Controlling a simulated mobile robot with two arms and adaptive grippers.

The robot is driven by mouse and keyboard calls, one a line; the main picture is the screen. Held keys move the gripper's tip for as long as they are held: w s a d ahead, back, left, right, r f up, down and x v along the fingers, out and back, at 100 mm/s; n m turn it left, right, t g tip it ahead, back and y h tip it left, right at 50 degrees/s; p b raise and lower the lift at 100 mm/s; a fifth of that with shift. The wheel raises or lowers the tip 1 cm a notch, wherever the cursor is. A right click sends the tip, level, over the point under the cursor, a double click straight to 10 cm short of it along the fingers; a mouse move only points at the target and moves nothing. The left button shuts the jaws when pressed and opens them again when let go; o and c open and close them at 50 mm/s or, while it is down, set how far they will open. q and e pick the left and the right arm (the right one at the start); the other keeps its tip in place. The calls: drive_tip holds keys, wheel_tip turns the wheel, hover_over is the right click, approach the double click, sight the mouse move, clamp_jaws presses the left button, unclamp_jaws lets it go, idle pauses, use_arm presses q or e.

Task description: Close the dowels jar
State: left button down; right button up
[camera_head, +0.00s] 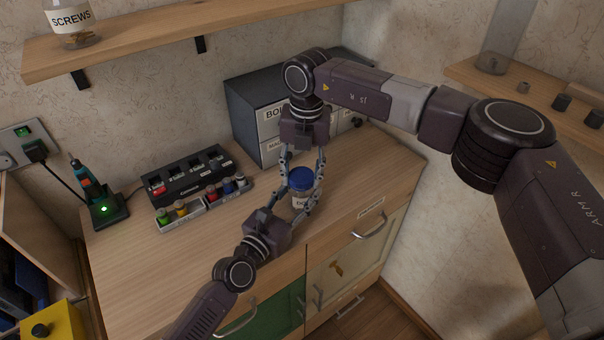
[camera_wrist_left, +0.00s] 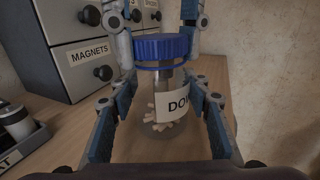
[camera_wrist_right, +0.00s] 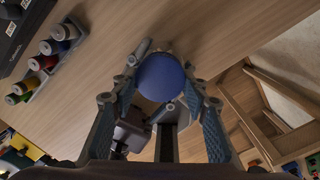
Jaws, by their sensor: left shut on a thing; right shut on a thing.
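The dowels jar (camera_head: 300,202) stands upright on the wooden counter near its front edge. It is clear, with a white label and pale dowels at the bottom in the left wrist view (camera_wrist_left: 160,112). Its blue lid (camera_head: 301,178) is on top, level over the mouth; I cannot tell if it is fully down. My left gripper (camera_head: 294,203) is shut on the jar body from the front left. My right gripper (camera_head: 303,180) comes from above and is shut on the lid; its fingers flank the lid in the right wrist view (camera_wrist_right: 161,78).
Grey drawer cabinet (camera_head: 246,118) stands close behind the jar. A tray of small coloured spools (camera_head: 203,202) and a black organizer (camera_head: 180,178) are to the left. A screws jar (camera_head: 72,22) is on the shelf above. Counter right of the jar is mostly clear.

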drive_tip(key=m, duration=0.6)
drive_tip(key=shift+f+m, duration=0.25)
drive_tip(key=shift+m, duration=0.15)
drive_tip(key=m, duration=0.5)
drive_tip(key=shift+a+h, duration=0.15)
drive_tip(key=shift+h, duration=0.15)
drive_tip(key=m, duration=1)
drive_tip(key=shift+w+a+h, duration=0.1)
drive_tip(key=shift+h, duration=0.2)
drive_tip(key=o, duration=0.8)
drive_tip(key=shift+o, duration=1.3)
drive_tip(key=shift+w, duration=0.15)
drive_tip(key=shift+r, duration=0.1)
